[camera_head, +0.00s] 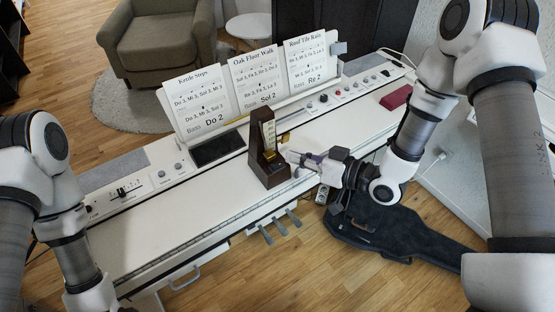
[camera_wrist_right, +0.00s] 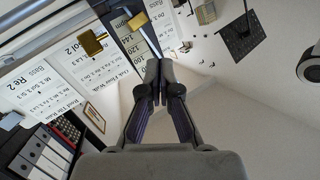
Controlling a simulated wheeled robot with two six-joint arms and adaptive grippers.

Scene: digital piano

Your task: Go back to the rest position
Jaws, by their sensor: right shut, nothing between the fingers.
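My right gripper (camera_head: 293,158) is shut and empty, its tips beside the dark brown metronome (camera_head: 266,160) that stands upright on the white digital piano (camera_head: 150,232). I cannot tell whether the tips touch it. In the right wrist view the shut fingers (camera_wrist_right: 157,98) point at the metronome's scale (camera_wrist_right: 140,45), with a brass-coloured weight (camera_wrist_right: 138,21) near them. My left arm comes in at the left edge of the head view, but its gripper is out of the frame.
Three song sheets (camera_head: 257,82) stand on the piano's music rest behind the metronome. A dark red block (camera_head: 396,97) lies at the piano's right end. A black instrument case (camera_head: 385,232) lies on the floor below my right arm. An armchair (camera_head: 160,36) stands behind.

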